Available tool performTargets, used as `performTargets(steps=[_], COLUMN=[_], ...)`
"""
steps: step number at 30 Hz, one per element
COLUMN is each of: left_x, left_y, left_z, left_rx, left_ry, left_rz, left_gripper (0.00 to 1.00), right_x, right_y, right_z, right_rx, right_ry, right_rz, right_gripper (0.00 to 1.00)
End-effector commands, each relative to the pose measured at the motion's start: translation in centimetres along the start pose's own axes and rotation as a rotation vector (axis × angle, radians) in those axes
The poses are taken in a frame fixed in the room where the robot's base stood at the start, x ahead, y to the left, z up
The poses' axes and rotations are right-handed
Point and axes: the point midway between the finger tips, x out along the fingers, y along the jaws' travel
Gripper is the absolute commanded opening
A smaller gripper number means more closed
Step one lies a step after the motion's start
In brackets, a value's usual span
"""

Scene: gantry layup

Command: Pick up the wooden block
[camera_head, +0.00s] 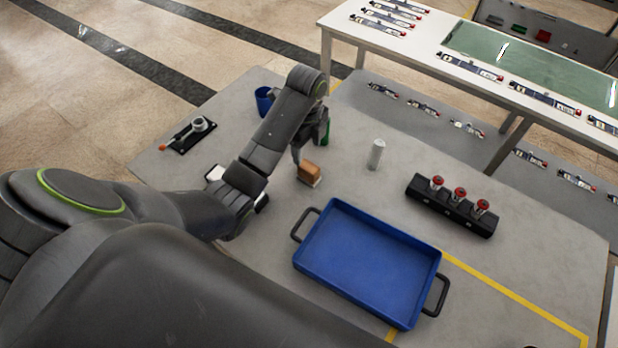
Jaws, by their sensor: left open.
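The wooden block (309,172) is a small orange-brown piece with a paler lower part. It stands on the grey table (350,184) just behind the blue tray. My left gripper (308,153) points down from the end of my left arm, just above and behind the block as seen here. Its jaws are open, and one dark finger shows close to the block's upper left edge. I cannot tell whether it touches the block. The other finger is partly hidden. My right gripper is out of view.
An empty blue tray (366,262) with black handles lies in front of the block. A whitish cylinder (376,154) and a black rack with red-topped pieces (452,205) stand to the right. A blue cup (264,100) and green object (325,136) are near my arm.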

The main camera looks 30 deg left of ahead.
Motion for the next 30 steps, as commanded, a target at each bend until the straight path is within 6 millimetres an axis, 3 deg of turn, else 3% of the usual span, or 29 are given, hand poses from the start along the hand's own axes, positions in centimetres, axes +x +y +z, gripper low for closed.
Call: performTargets(steps=[1, 7, 16, 25, 30], left_x=[1.2, 4.2, 6.2, 9.8, 10.4], left_y=[0.1, 0.0, -0.1, -0.4, -0.4], left_z=[0.0, 0.0, -0.1, -0.3, -0.3], left_rx=[0.000, -0.001, -0.001, -0.001, 0.000], left_ry=[0.001, 0.001, 0.001, 0.000, -0.001], left_rz=[0.002, 0.003, 0.004, 0.002, 0.000], left_gripper=[0.62, 0.62, 0.62, 0.62, 0.62], right_x=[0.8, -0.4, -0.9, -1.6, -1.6], right_y=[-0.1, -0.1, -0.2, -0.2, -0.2], right_z=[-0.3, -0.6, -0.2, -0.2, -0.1], right_rx=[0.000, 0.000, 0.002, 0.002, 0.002], right_ry=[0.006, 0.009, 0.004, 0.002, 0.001], right_rz=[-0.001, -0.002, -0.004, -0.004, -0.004], right_gripper=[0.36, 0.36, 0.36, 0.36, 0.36])
